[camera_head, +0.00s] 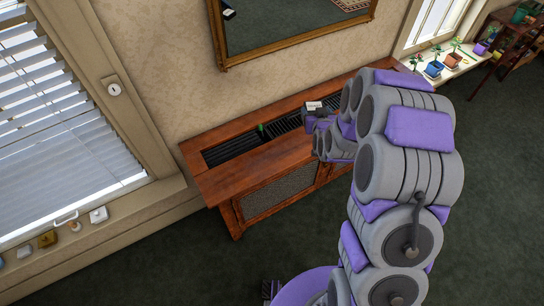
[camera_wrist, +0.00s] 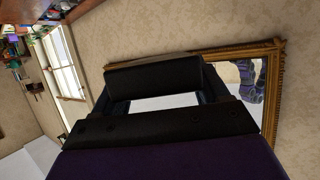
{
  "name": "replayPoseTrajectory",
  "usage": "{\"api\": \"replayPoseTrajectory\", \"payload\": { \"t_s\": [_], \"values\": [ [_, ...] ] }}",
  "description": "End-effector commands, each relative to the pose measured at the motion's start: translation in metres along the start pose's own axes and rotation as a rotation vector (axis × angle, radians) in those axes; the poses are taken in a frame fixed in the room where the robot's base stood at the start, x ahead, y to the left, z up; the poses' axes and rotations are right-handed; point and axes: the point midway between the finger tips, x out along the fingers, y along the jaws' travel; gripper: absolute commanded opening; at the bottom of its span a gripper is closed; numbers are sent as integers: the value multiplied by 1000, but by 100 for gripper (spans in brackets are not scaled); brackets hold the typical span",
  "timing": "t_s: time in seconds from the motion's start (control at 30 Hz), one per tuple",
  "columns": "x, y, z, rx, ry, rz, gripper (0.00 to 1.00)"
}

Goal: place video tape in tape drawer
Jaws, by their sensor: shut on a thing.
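My gripper (camera_head: 314,113) is above the back edge of a wooden cabinet and shut on a small dark thing with a white face, which looks like the video tape (camera_head: 313,105). In the wrist view my gripper (camera_wrist: 155,103) shows dark jaws with a pale patch between them; I cannot tell whether that patch is the tape's face or the background. The cabinet (camera_head: 215,186) has a long dark slatted recess (camera_head: 236,146) in its top. I cannot tell whether this is the tape drawer, and no open drawer is clear. My arm hides the cabinet's right part.
A small green thing (camera_head: 261,128) stands at the recess. A gold-framed mirror (camera_head: 297,45) hangs above the cabinet. Potted plants (camera_head: 434,68) stand on the right sill. The green carpet (camera_head: 200,265) in front is clear.

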Motion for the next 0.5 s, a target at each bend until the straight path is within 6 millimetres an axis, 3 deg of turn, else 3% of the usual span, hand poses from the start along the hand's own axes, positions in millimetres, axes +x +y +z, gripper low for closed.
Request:
{"api": "replayPoseTrajectory", "payload": {
  "t_s": [0.5],
  "values": [
    [32, -62, 118, -70, -2, -197, 41]
  ]
}}
